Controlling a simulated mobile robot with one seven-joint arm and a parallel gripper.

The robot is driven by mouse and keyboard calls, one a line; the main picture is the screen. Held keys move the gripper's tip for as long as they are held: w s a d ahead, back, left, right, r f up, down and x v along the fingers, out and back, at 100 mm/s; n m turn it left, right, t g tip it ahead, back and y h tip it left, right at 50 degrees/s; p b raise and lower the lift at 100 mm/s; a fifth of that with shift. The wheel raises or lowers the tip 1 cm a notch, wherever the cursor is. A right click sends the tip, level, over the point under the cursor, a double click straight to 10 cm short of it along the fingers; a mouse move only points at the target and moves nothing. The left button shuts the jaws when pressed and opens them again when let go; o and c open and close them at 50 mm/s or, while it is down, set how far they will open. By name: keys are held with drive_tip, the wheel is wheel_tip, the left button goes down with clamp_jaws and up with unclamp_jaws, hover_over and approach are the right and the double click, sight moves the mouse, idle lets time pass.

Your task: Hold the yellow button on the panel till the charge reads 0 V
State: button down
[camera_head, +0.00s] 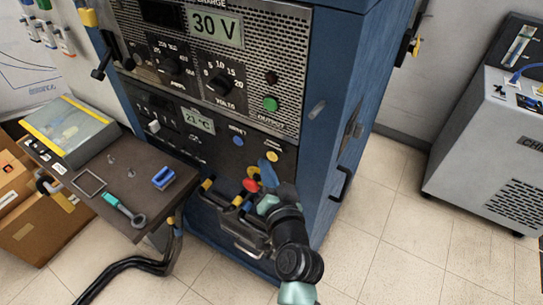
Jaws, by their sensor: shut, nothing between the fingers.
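The panel (225,165) is the front of a tall blue cabinet. Its charge display (216,26) reads 30 V. The small round yellow button (272,156) is on the lower right of the panel, below a green button (270,103). My gripper (268,168) is shut and empty, with its blue fingertips just below the yellow button in the picture. I cannot tell from this view whether they touch the panel or stand off from it. The yellow button's face shows and does not look covered.
Red, yellow and blue plugs (250,185) and a metal handle stick out beside my gripper on its left. A blue button (238,141) is left of the yellow one. A dark shelf (125,180) with tools juts out at left. A grey unit (480,150) stands at right.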

drive_tip(key=shift+w+d, duration=0.2)
drive_tip(key=shift+w, duration=0.05)
drive_tip(key=shift+w+d+b, duration=0.3)
drive_tip(key=shift+w+b, duration=0.05)
drive_tip(key=shift+b, duration=0.15)
idle(2.2)
idle(2.0)
drive_tip(key=shift+s+a+p, duration=0.3)
drive_tip(key=shift+s+a, duration=0.25)
drive_tip(key=shift+s, duration=0.15)
drive_tip(key=shift+s+a+p, duration=0.55)
drive_tip(key=shift+s+a, duration=0.2)
drive_tip(key=shift+s, duration=0.3)
drive_tip(key=shift+s+a+p, duration=0.5)
drive_tip(key=shift+s+a, duration=0.2)
drive_tip(key=shift+s, duration=0.3)
